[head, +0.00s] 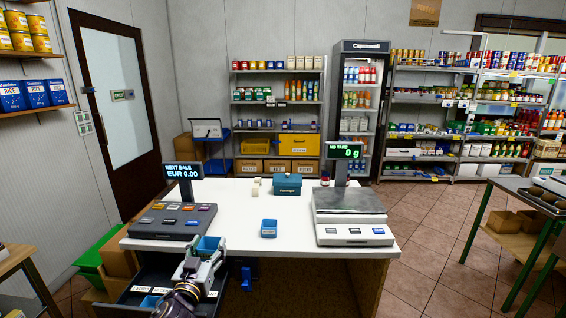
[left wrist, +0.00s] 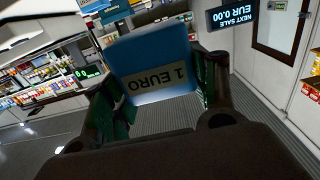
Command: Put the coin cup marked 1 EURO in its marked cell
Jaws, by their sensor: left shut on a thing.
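A blue coin cup (head: 209,243) is held in my left gripper (head: 204,262), above the open cash drawer (head: 126,298). In the left wrist view the cup (left wrist: 150,48) sits between the two fingers and its label reads 1 EURO, upside down in the picture. The drawer has white cell labels; one at the left (head: 140,289) seems to read 1 EURO. Another blue cup (head: 150,302) is in the drawer. My arm hides part of the drawer's middle. A further blue cup (head: 269,228) stands on the white counter. My right gripper is not in view.
The cash register (head: 172,222) with its price display stands behind the drawer on the counter (head: 240,205). A scale (head: 350,215) stands at the right and a teal box (head: 287,185) at the back. The counter's middle is mostly clear.

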